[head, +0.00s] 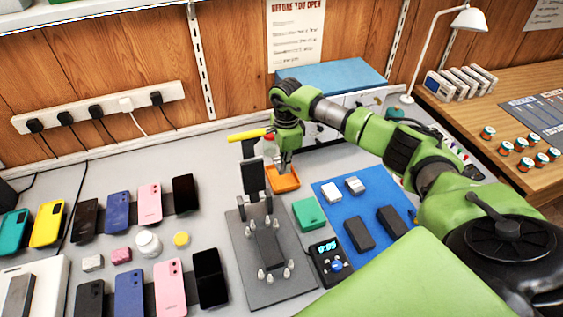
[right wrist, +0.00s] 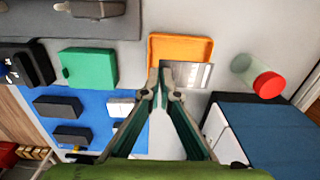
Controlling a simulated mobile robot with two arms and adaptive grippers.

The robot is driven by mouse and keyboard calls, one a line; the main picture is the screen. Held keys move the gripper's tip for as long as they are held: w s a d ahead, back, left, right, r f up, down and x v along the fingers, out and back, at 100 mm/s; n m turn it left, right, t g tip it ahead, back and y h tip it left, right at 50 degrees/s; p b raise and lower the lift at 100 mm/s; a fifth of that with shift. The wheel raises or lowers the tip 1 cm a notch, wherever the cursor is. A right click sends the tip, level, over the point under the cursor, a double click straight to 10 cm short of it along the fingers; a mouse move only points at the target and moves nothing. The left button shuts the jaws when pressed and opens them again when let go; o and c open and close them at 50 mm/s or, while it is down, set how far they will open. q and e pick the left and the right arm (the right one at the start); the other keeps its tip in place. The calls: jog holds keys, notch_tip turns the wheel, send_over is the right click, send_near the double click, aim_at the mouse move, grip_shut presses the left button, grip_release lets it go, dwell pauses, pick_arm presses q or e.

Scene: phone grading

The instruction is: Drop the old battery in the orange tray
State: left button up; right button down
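The orange tray (head: 285,184) sits at the back middle of the bench. It also shows in the right wrist view (right wrist: 172,40), where its inside looks empty. My right gripper (head: 284,168) points down over the tray. In the right wrist view my gripper's fingertips (right wrist: 160,78) are nearly together at the tray's near rim. A flat silver-grey piece, which looks like the old battery (right wrist: 192,76), sticks out to the right from the tips and overlaps the tray's near edge. It appears pinched at its left end. My left gripper is not in view.
A grey fixture mat (head: 240,275) with a dark phone and pegs lies left of the tray. A blue mat (head: 332,197) with small blocks and a green case (head: 308,213) lie right of it. A red-lidded jar (right wrist: 266,84) stands close to the tray.

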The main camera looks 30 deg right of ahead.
jog(key=shift+s+f+b, duration=0.25)
jog(key=shift+f+b, duration=0.35)
jog(key=shift+f, duration=0.45)
notch_tip(320, 180, down, 3)
jog(key=shift+w+r+b, duration=0.1)
jog(key=shift+w+b, duration=0.05)
jog(key=shift+b, duration=0.8)
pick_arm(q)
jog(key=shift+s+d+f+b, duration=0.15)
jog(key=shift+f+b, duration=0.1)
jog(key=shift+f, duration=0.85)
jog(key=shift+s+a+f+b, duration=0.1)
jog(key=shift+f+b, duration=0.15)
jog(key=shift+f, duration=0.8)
pick_arm(e)
jog(key=shift+f, duration=0.55)
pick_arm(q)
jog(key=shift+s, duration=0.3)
pick_arm(e)
jog(key=c, duration=2.2)
grip_release()
jog(key=o, duration=0.4)
jog(key=shift+f, duration=0.1)
jog(key=shift+o, duration=0.2)
